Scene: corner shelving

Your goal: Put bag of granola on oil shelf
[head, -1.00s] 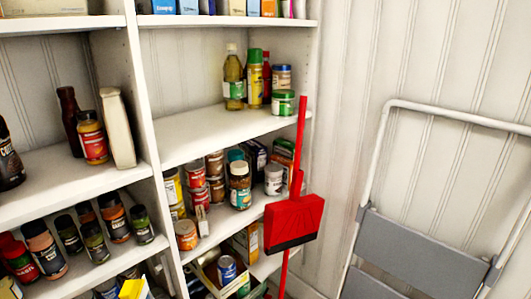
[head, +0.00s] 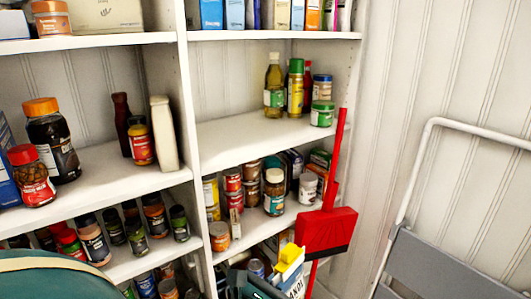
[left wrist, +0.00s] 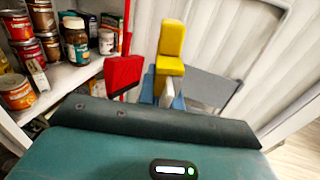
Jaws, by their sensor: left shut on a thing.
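The bag of granola (head: 290,262), yellow, white and blue, shows at the bottom of the head view, partly cut off by the frame edge. My left gripper (head: 262,284) is shut on it, with its dark fingers only partly visible. In the left wrist view the bag (left wrist: 170,48) stands up beyond the dark edge of my gripper. The oil shelf (head: 245,138) is the white shelf at upper right, with an oil bottle (head: 274,86) and several other containers at its right end. The bag is below and in front of this shelf, apart from it. My right gripper is not in view.
The left and middle of the oil shelf are bare. A red dustpan (head: 326,230) with a long handle stands at the shelving's right front edge, close to the bag. Jars and cans (head: 274,192) fill the shelf below. A folded step ladder (head: 430,262) leans at right.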

